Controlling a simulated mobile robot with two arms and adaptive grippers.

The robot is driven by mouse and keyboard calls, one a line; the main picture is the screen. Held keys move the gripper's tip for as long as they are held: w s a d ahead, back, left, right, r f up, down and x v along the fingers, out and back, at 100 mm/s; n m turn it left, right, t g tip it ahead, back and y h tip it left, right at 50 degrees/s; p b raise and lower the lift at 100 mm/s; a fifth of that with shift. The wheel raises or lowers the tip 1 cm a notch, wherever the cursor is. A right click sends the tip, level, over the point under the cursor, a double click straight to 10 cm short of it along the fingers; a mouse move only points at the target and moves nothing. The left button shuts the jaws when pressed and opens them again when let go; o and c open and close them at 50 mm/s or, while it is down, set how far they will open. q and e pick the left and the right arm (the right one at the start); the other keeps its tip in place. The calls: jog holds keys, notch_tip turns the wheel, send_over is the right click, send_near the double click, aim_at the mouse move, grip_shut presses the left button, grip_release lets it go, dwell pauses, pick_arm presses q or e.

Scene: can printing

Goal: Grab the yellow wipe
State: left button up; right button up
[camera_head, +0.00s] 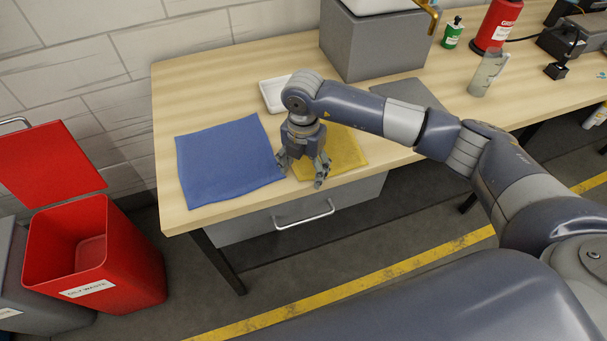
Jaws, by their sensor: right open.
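The yellow wipe (346,149) lies flat on the wooden workbench (192,94), near its front edge. My right gripper (304,172) points down over the left part of the wipe, with its fingers spread and empty. The gripper and wrist hide part of the wipe. I cannot tell whether the fingertips touch it. My left gripper is not in view.
A blue cloth (226,160) lies left of the wipe. A white tray (273,94) and a grey box (372,45) are behind. A drawer handle (304,215) sticks out below the bench edge. An open red waste bin (95,255) stands at left.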

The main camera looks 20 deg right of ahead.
jog(key=shift+s+f, duration=0.1)
jog(key=c, duration=0.8)
jog(key=shift+s+f, duration=0.1)
jog(key=shift+f, duration=0.05)
grip_shut()
notch_tip(320, 180, up, 12)
jog(key=p, duration=0.7)
jog(key=shift+w+p, duration=0.2)
jog(key=shift+p, duration=0.2)
jog(key=shift+r, duration=0.25)
